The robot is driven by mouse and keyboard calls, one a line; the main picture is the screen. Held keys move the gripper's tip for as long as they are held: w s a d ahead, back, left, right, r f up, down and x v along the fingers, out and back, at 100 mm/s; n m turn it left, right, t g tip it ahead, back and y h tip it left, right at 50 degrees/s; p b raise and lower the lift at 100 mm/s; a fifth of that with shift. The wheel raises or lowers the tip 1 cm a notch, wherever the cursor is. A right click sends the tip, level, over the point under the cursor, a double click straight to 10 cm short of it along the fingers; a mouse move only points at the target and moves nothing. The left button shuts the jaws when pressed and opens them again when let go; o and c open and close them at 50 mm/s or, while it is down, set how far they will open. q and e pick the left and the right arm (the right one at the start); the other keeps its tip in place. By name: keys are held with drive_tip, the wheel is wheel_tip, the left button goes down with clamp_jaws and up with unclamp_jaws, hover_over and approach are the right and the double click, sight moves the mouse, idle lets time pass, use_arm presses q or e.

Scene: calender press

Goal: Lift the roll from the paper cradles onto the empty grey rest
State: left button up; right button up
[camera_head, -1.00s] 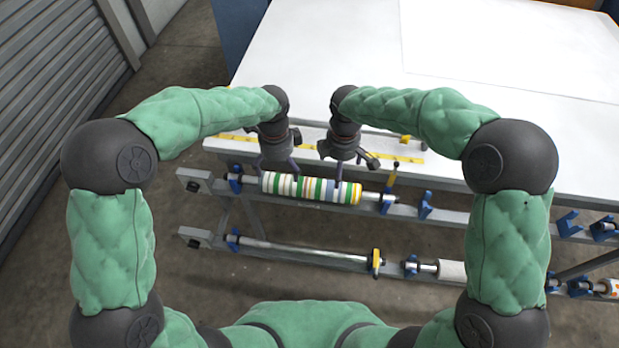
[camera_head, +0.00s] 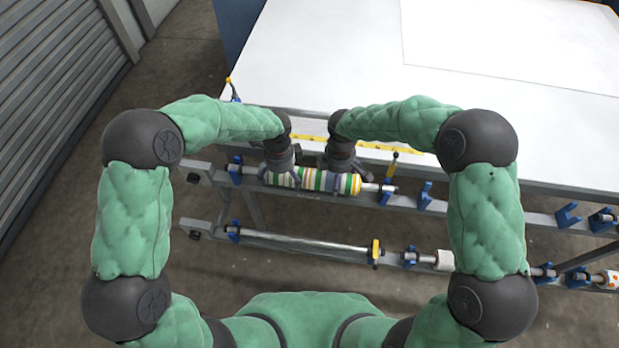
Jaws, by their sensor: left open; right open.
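A roll striped in green, white and yellow (camera_head: 316,180) lies level on the upper rail. Its silver shaft ends rest in blue cradles, the left one (camera_head: 236,170) and the right one (camera_head: 386,194). My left gripper (camera_head: 284,178) is open, pointing down at the roll's left part. My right gripper (camera_head: 340,180) is open, pointing down at its right part. Both wrists hide parts of the roll, and the fingertips are hard to make out. I cannot tell which support is the empty grey rest.
Empty blue cradles stand further right on the upper rail (camera_head: 426,195), (camera_head: 568,214). The lower rail holds a bare silver bar (camera_head: 310,243) with a yellow collar (camera_head: 375,252) and a white roll (camera_head: 437,260). A white table (camera_head: 330,60) is behind, with a yellow strip along its front.

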use_arm(q)
drive_tip(key=shift+f, duration=0.65)
use_arm(e)
drive_tip(key=shift+f, duration=0.7)
use_arm(q)
drive_tip(key=c, duration=1.4)
use_arm(e)
drive_tip(key=c, duration=1.4)
